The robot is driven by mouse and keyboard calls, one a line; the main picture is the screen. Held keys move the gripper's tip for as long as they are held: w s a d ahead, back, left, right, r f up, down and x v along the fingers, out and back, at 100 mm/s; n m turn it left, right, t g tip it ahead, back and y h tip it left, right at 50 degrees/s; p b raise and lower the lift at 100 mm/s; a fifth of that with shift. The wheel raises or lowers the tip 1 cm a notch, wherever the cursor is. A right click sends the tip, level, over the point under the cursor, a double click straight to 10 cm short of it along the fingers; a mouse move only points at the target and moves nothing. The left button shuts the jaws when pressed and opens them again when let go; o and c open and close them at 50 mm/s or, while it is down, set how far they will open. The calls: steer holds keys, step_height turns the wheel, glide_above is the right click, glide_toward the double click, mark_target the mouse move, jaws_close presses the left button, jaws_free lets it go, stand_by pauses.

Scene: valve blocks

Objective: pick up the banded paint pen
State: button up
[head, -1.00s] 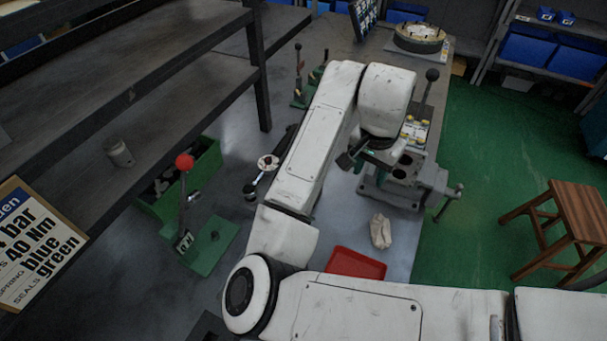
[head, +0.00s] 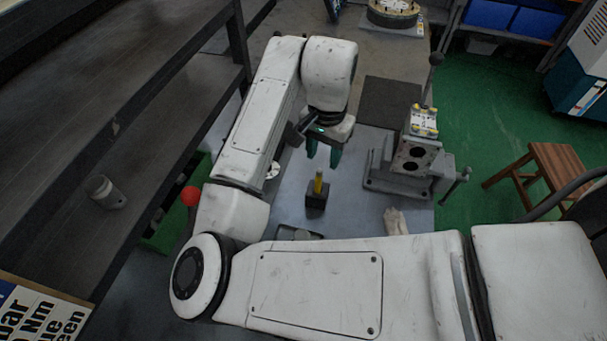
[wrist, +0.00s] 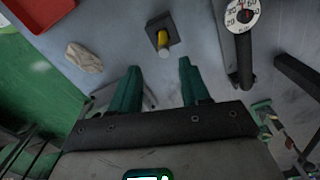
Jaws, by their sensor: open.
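The paint pen (head: 318,183) is yellow and stands upright in a small dark block (head: 316,203) on the grey bench. In the wrist view the pen (wrist: 163,40) points toward the camera with a pale end, and its dark holder (wrist: 174,29) lies beneath it. Any bands are too small to make out. My gripper (head: 323,157) has green fingers, open and empty, above and slightly behind the pen in the head view. In the wrist view, my gripper (wrist: 160,68) has its fingertips below the pen in the picture, apart from it.
A vise-like fixture with a valve block (head: 412,155) stands to the right. A crumpled tan cloth (head: 395,222) lies nearby. The wrist view shows a red tray (wrist: 42,14) and a dial tool (wrist: 242,15). Shelves (head: 70,140) flank the left. Bare bench surrounds the pen holder.

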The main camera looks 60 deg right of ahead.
mark_target(320, 170)
steer(key=f, duration=0.5)
steer(key=shift+w+f, duration=0.3)
steer(key=shift+a+f+p, duration=0.1)
steer(key=shift+f+p, duration=0.65)
steer(key=shift+f, duration=1.85)
steer(key=shift+c, duration=0.4)
jaws_close()
